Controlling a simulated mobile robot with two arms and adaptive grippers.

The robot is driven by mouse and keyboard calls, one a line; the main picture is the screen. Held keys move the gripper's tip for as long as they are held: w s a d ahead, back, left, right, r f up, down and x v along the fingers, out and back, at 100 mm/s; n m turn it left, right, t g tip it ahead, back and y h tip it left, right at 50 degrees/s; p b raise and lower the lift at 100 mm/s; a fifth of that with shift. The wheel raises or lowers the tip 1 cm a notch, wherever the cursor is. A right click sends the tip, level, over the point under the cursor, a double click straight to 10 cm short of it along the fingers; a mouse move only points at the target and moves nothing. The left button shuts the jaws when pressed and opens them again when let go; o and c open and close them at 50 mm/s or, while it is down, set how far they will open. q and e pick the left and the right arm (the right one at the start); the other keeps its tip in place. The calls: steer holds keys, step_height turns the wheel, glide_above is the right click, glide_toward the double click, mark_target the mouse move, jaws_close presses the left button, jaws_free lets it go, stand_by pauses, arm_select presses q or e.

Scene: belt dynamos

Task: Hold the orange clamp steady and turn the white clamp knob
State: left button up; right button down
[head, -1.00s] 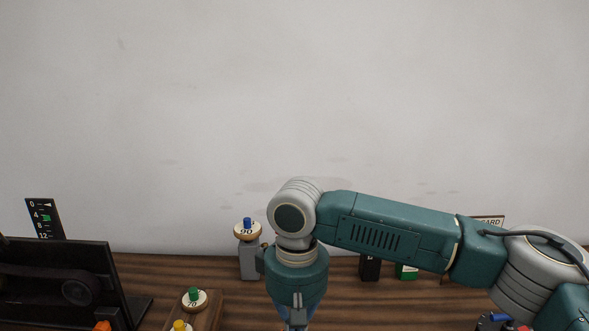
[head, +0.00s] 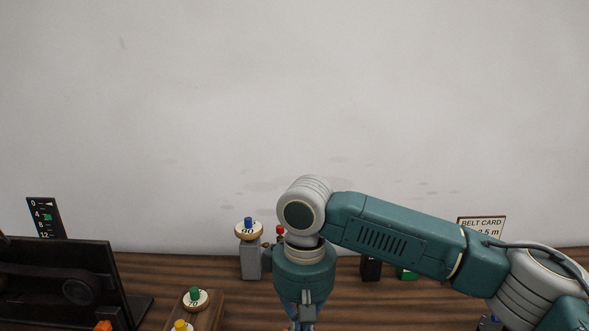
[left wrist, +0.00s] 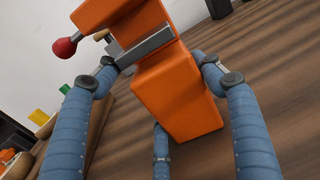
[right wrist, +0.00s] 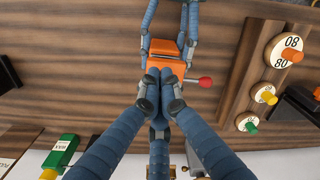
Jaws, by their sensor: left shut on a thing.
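The orange clamp (left wrist: 175,90) stands on the wooden bench in the left wrist view, with a grey bar across it. My left gripper (left wrist: 158,85) is shut on it, blue fingers around its sides. The clamp also shows in the right wrist view (right wrist: 166,48). A red ball-ended lever (right wrist: 205,82) sticks out beside it. My right gripper (right wrist: 162,78) is right at the clamp, its fingertips close together; whether they hold anything is hidden. No white knob can be made out. In the head view my right arm hangs down and its fingers (head: 302,318) are cut off.
Pulley discs with coloured knobs (right wrist: 288,50) sit on a wooden board at the right of the right wrist view. A green box (right wrist: 61,150) stands at lower left. In the head view a grey post with a disc (head: 249,250) stands left of my arm, with a dark panel (head: 65,285) further left.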

arm_select(q)
steer(key=shift+s+a+f, duration=0.1)
steer(key=shift+a, duration=0.05)
arm_select(e)
steer(key=shift+w+d+f, duration=0.2)
steer(key=shift+d+f, duration=0.1)
steer(key=shift+d, duration=0.15)
steer(key=shift+w+d+f, duration=0.15)
steer(key=shift+d+f, duration=0.15)
steer(key=shift+d, duration=0.15)
steer(key=shift+w+d, duration=0.1)
steer(key=shift+d, duration=0.05)
arm_select(q)
steer(key=shift+a, duration=0.1)
arm_select(e)
steer(key=shift+s+d, duration=0.2)
steer(key=shift+r, duration=0.1)
arm_select(q)
steer(key=shift+d+f, duration=0.1)
steer(key=shift+d, duration=0.1)
arm_select(e)
step_height(320, 180, up, 6)
steer(key=shift+a+r, duration=0.2)
steer(key=shift+a, duration=0.05)
steer(key=shift+a, duration=0.1)
